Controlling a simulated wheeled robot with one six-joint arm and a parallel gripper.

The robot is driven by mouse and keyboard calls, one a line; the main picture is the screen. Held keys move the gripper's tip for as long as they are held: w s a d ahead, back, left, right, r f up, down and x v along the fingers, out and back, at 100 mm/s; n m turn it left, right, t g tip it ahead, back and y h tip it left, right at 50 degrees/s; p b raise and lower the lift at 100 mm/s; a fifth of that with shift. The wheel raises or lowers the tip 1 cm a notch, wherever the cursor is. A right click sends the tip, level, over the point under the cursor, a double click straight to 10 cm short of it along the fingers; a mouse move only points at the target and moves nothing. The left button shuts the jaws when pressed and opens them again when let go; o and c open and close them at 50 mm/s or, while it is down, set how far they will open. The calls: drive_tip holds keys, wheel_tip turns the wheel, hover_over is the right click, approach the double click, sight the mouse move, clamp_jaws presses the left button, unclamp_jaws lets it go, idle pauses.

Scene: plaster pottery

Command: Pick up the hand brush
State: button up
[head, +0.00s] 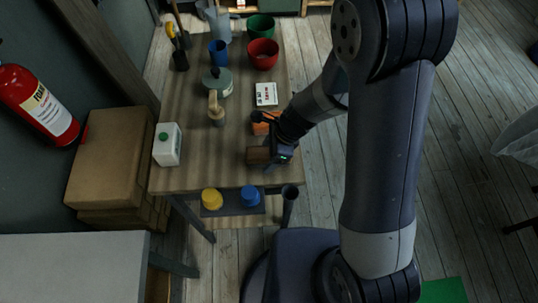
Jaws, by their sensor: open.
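My gripper (275,160) is at the right front part of the wooden table (190,178), low over its top and open. Its fingers are small and dark in the head view, and my arm partly covers the area. A brown, wooden, block-shaped thing (257,155) lies right beside the fingers on their left; it may be the hand brush, but its bristles cannot be made out. I cannot tell whether the fingers touch it or reach around it.
An orange thing (261,126) lies just behind. Yellow (212,199) and blue (249,196) jars sit below the front edge.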

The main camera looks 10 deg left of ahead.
drive_tip(key=shift+c, duration=0.3)
drive_tip(key=c, duration=1)
drive_tip(key=shift+r, duration=0.1)
drive_tip(key=shift+c, duration=0.2)
wheel_tip(320, 180, up, 10)
drive_tip(key=shift+r+p, duration=0.15)
drive_tip(key=shift+p, duration=0.5)
drive_tip(key=o, duration=0.5)
drive_tip(key=c, duration=0.4)
drive_tip(key=shift+o, duration=0.2)
